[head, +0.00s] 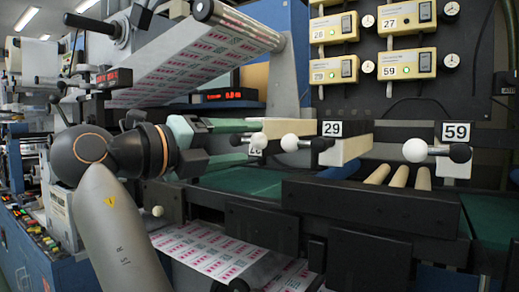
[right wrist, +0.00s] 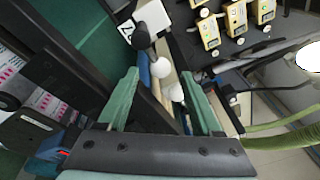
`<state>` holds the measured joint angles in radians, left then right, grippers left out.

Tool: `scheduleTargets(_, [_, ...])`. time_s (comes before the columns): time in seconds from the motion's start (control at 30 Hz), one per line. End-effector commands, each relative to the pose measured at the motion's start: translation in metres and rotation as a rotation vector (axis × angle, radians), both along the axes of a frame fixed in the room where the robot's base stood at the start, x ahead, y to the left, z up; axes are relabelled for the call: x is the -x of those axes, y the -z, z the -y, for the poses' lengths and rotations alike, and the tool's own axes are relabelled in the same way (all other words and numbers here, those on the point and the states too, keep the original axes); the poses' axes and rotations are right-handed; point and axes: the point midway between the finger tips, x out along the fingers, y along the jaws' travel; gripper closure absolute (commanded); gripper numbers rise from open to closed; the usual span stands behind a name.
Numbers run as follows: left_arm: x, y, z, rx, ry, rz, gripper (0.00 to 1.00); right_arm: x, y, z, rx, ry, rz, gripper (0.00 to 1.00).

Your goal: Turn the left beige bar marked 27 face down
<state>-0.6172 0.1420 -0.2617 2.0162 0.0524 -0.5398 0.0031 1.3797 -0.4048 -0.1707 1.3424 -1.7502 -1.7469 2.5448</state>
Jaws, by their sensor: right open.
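I cannot tell whether the fingers touch anything. My left gripper is not in view.
A beige bar with label 29 (head: 332,129) is right of my gripper, and label 59 (head: 456,132) is farther right. Beige rollers (head: 399,176) lie between them. A dark block (head: 370,205) stands in front. Yellow boxes (head: 407,63) hang on the panel above.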

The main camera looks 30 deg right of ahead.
Motion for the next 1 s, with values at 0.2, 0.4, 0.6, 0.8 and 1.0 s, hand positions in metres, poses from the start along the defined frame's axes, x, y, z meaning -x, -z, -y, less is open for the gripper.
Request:
scheduleTargets(0.2, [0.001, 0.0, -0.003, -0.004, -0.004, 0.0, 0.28, -0.007, 0.0, 0.033, 0.0, 0.001, -0.001, 0.33])
scheduleTargets(0.4, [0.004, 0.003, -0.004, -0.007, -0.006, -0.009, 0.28, -0.009, 0.0, 0.044, 0.001, 0.001, 0.0, 0.33])
scheduleTargets(0.6, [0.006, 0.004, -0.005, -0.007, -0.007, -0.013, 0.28, -0.009, 0.0, 0.045, 0.001, 0.0, 0.0, 0.33])
scheduleTargets(0.8, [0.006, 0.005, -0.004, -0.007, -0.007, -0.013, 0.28, -0.009, 0.0, 0.044, 0.002, 0.0, -0.001, 0.5])
scheduleTargets(1.0, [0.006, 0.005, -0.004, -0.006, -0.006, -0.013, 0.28, -0.009, 0.0, 0.044, 0.002, 0.0, -0.001, 0.73])
